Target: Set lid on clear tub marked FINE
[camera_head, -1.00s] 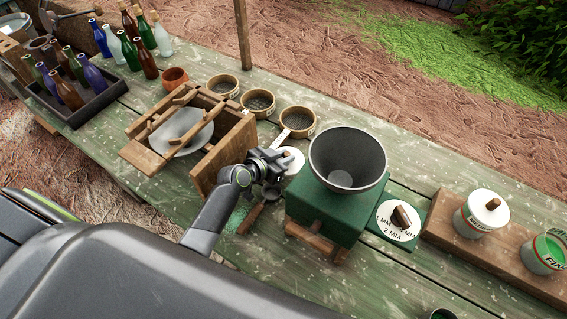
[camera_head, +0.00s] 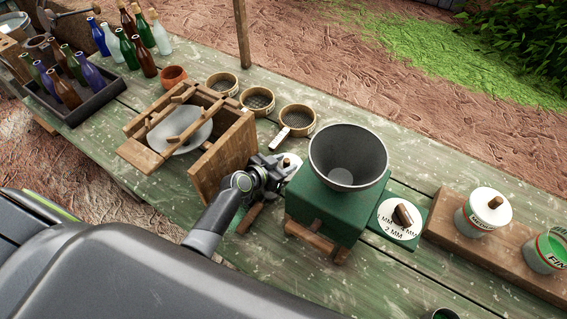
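The clear tub marked FINE (camera_head: 545,252) stands at the right edge, on a wooden block, with no lid on it and green material inside. A white lid with a small wooden knob (camera_head: 288,161) is on the table left of the green grinder, partly hidden. My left gripper (camera_head: 279,166) is right at this lid, its fingers close by the knob; whether they are shut on it I cannot tell. My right gripper is not in view.
The green grinder (camera_head: 325,207) with its grey hopper stands between my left gripper and the tubs. A lidded tub (camera_head: 477,219) stands beside the FINE tub. Round sieves (camera_head: 297,118), a wooden-framed box (camera_head: 225,155) and bottles are to the left.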

